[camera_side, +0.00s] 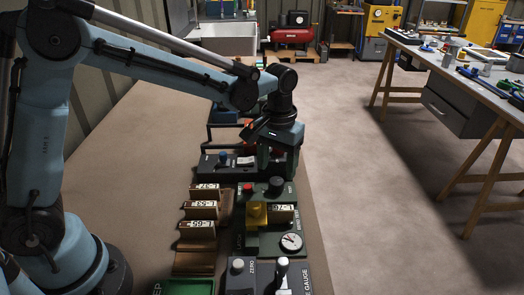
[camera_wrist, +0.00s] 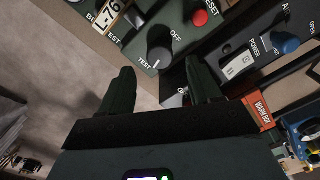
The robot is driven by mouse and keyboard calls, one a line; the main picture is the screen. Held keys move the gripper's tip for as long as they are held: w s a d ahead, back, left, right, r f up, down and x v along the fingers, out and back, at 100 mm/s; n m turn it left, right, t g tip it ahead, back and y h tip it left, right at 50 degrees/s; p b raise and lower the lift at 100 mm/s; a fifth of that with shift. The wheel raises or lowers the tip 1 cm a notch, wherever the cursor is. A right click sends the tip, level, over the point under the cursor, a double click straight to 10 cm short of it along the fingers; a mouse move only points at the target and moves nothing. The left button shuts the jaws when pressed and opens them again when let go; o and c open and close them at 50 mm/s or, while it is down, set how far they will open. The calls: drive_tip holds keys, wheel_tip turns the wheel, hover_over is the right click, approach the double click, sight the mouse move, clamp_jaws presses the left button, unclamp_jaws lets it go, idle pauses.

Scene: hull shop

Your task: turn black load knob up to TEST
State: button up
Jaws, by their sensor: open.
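The black load knob (camera_wrist: 160,45) sits on a green panel (camera_wrist: 182,37), with the words OFF and TEST printed beside it. I cannot read for certain which word it points to. It also shows in the side view (camera_side: 276,184), to the right of a red button (camera_side: 248,187). My gripper (camera_wrist: 160,82) is open and empty, its two dark fingers spread apart. In the wrist view the knob lies just beyond the fingertips, roughly in line with the gap and apart from them. In the side view my gripper (camera_side: 278,158) is behind the knob, above a dark switch panel.
A blue knob (camera_wrist: 285,42) and white power switch (camera_wrist: 240,65) sit on the neighbouring panel. An L-76 plate (camera_wrist: 108,25) and the red button (camera_wrist: 199,18) flank the knob. A yellow block (camera_side: 257,215) and gauge (camera_side: 291,241) stand nearer the side camera.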

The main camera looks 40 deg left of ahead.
sight(276, 181)
drive_tip(key=shift+f, duration=2.3)
drive_tip(key=c, duration=1)
drive_tip(key=shift+m, duration=1.4)
drive_tip(key=shift+c, duration=0.2)
drive_tip(key=o, duration=1)
drive_tip(key=shift+o, duration=0.2)
drive_tip(key=shift+r, duration=0.15)
wheel_tip(276, 181, up, 12)
